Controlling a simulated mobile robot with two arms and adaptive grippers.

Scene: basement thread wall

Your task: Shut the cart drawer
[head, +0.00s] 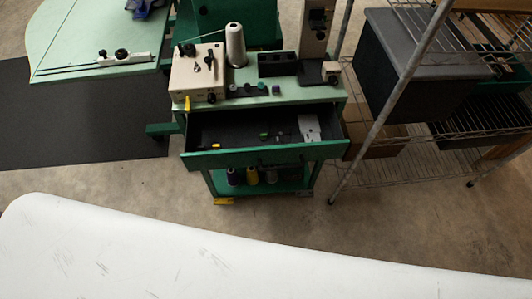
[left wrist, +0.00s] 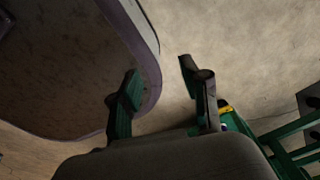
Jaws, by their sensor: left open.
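The green cart (head: 335,92) stands in the middle of the head view. Its drawer (head: 255,157) is pulled out toward me, showing a dark inside with a pale flat plate and a few small items. In the left wrist view my left gripper (left wrist: 160,70) is open, with nothing between its fingers. Green framework (left wrist: 283,132), apparently part of the cart, shows at the lower right there, beside the right finger. The drawer front cannot be made out in that view. Neither gripper shows in the head view.
A beige machine (head: 198,74) and a white thread cone (head: 235,45) stand on the cart top. A wire shelf (head: 385,170) is close at right. A pale green table (head: 90,50) stands at left above a dark mat (head: 85,120). A white surface (head: 200,255) fills the foreground.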

